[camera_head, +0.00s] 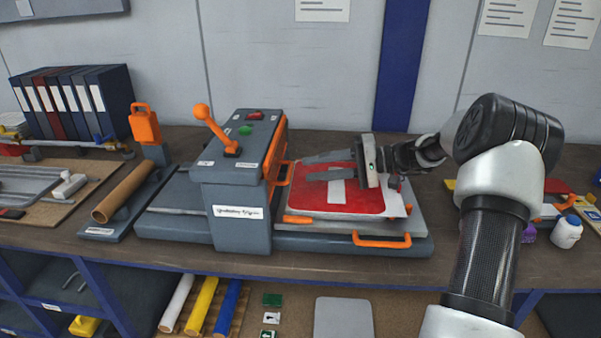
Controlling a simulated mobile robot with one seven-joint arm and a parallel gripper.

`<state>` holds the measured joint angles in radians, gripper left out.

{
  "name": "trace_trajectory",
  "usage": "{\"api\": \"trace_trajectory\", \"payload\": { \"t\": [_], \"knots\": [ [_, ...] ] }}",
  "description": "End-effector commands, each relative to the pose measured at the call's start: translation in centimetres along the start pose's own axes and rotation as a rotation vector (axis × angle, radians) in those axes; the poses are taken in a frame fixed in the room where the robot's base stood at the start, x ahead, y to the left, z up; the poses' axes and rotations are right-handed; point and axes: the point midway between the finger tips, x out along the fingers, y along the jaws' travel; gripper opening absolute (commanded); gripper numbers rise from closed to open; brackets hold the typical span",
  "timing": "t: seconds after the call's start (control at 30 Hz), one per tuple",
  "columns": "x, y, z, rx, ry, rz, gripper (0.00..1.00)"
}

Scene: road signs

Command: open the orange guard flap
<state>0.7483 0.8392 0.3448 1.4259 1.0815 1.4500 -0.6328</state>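The orange guard flap (273,157) is on the right side of the grey press housing (235,185), at the mouth facing the bed. It appears to hang down, with an orange bar along its right side. My gripper (308,167) is to the right of the flap, above the red sign plate (370,202). Its two grey fingers point left toward the flap, with a gap between them and nothing visible in it. The fingertips appear close to the flap but apart from it.
The red and white plate lies on the grey bed, which has an orange front handle (382,240). An orange lever (210,126) stands on the housing, near green and red buttons. A cardboard tube (123,192) lies left; a white bottle (566,232) stands right.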

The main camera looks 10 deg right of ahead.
Motion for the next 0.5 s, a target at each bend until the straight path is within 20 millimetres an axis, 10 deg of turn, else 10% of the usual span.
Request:
{"api": "trace_trajectory", "payload": {
  "t": [0.5],
  "knots": [
    [4.3,0.0,0.0,0.001,0.001,0.001,0.28]
  ]
}}
